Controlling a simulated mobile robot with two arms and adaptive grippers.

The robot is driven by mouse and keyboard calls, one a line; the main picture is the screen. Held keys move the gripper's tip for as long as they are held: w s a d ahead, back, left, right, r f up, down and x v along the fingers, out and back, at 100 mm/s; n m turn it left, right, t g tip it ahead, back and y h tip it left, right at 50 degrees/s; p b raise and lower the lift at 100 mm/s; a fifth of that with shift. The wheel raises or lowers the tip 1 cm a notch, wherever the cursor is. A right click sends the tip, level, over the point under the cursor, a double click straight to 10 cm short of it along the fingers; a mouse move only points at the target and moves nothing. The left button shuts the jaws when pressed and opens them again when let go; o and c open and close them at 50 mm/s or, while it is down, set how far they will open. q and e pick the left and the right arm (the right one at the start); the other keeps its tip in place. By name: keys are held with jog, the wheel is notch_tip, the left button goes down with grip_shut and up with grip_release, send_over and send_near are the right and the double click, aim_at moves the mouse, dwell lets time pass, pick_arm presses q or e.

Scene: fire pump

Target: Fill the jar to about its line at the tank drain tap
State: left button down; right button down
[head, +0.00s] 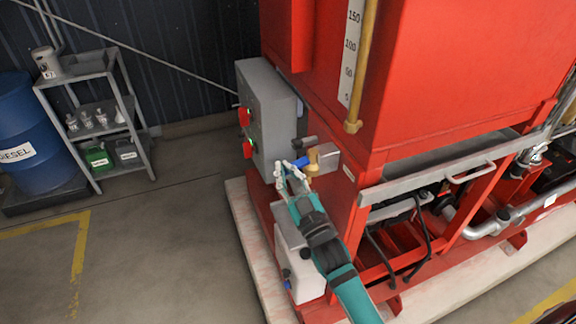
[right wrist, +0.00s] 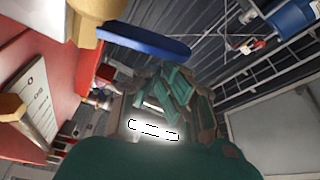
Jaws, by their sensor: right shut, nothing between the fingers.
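The red tank (head: 430,70) fills the upper right of the head view, with a level gauge strip (head: 350,55). The brass drain tap (head: 325,158) with a blue lever (head: 302,162) sticks out at its lower left corner. In the right wrist view the brass body (right wrist: 95,18) and the blue lever (right wrist: 145,40) are close to the camera. My right gripper (head: 291,172) is shut and empty, just left of and below the lever; I cannot tell if it touches it. Several small clear containers (head: 87,119) stand on the shelf; I cannot tell whether one is the jar. My left gripper is not in view.
A grey control box (head: 262,115) with red switches stands just behind my right gripper. A white box (head: 298,262) sits below the tap, beside my right arm. The grey shelf (head: 140,145) and blue diesel drum (head: 30,140) are far left. The floor between is clear.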

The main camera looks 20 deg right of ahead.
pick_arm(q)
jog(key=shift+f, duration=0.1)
pick_arm(e)
jog(key=shift+f+n+y, duration=0.4)
jog(key=shift+n, duration=0.7)
